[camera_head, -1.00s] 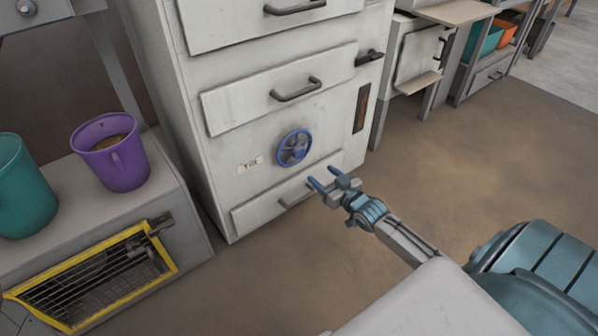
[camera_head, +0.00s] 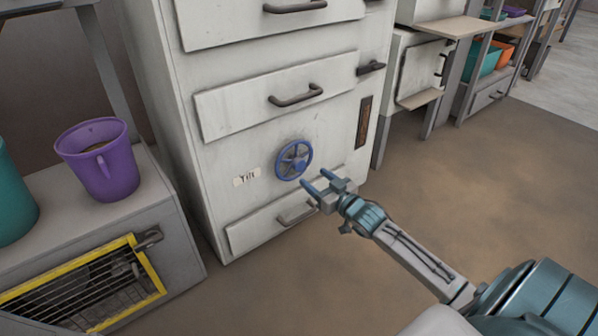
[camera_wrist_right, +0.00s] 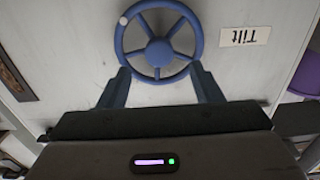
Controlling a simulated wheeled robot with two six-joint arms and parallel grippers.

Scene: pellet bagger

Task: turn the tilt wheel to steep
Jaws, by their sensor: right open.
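The tilt wheel (camera_head: 294,160) is a blue spoked handwheel on the front of the pale cabinet, beside a small label reading "Tilt" (camera_head: 246,177). In the right wrist view the wheel (camera_wrist_right: 158,44) shows its spokes and a pale knob on its rim, with the label (camera_wrist_right: 244,37) to its right. My right gripper (camera_head: 315,180) is open just below and right of the wheel. In the wrist view its blue fingers (camera_wrist_right: 160,85) lie to either side of the wheel's near part. I cannot tell whether they touch the rim. My left gripper is not in view.
The cabinet has drawers with dark handles (camera_head: 295,95) above and below the wheel. A purple bucket (camera_head: 100,165) and a teal bucket (camera_head: 14,205) stand on the bench at left. A yellow-framed grille (camera_head: 85,290) is below. The brown floor at right is clear.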

